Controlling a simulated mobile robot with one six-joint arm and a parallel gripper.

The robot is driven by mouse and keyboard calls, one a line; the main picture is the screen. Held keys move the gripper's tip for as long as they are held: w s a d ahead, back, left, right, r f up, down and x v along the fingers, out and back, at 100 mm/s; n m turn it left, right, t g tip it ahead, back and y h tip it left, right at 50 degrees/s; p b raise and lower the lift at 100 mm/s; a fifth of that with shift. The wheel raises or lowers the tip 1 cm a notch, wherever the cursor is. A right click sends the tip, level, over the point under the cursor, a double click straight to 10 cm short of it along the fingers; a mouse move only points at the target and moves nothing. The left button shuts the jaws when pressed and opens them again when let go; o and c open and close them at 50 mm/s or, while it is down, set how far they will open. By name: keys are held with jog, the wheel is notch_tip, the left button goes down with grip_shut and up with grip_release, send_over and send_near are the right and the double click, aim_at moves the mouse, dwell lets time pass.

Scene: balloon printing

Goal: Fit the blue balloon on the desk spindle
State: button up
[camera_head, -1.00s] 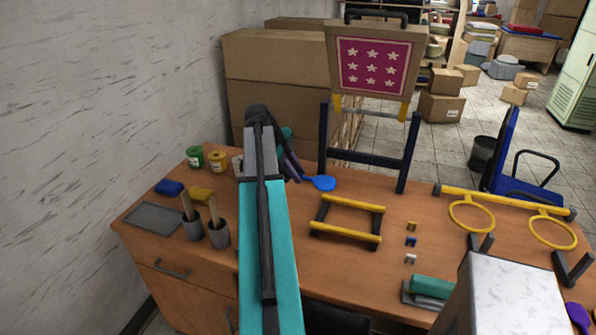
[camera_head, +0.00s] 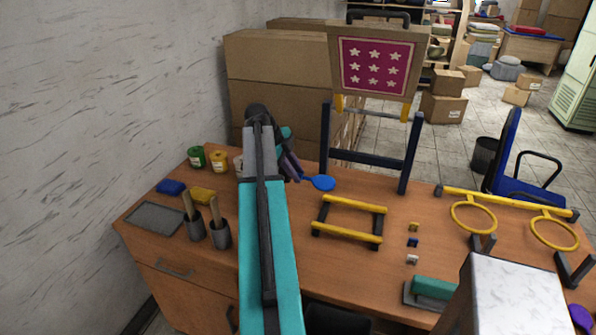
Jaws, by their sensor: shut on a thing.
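The blue balloon (camera_head: 320,183) is a flat blue shape with a rounded end, above or on the back of the wooden desk (camera_head: 290,235). My gripper (camera_head: 298,174) is shut on its narrow left end; my teal and grey arm covers much of the gripper. I cannot tell whether the balloon touches the desk. I cannot make out for sure which part is the desk spindle; a low frame with two yellow bars (camera_head: 348,220) stands on the desk to the right of the balloon.
A dark upright frame with a pink starred screen (camera_head: 377,66) stands behind the balloon. Paint jars (camera_head: 219,161), blue and yellow sponges (camera_head: 171,187) and brush cups (camera_head: 219,235) are at left. A rack with yellow rings (camera_head: 472,216) and a teal block (camera_head: 434,287) are at right.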

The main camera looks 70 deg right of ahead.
jog(key=shift+w, duration=0.3)
dwell(0.5)
jog(key=o, duration=0.9)
jog(key=shift+c, duration=0.2)
jog(key=shift+r, duration=0.1)
jog(key=p+v, duration=0.3)
jog(key=v, duration=0.6)
dwell(0.7)
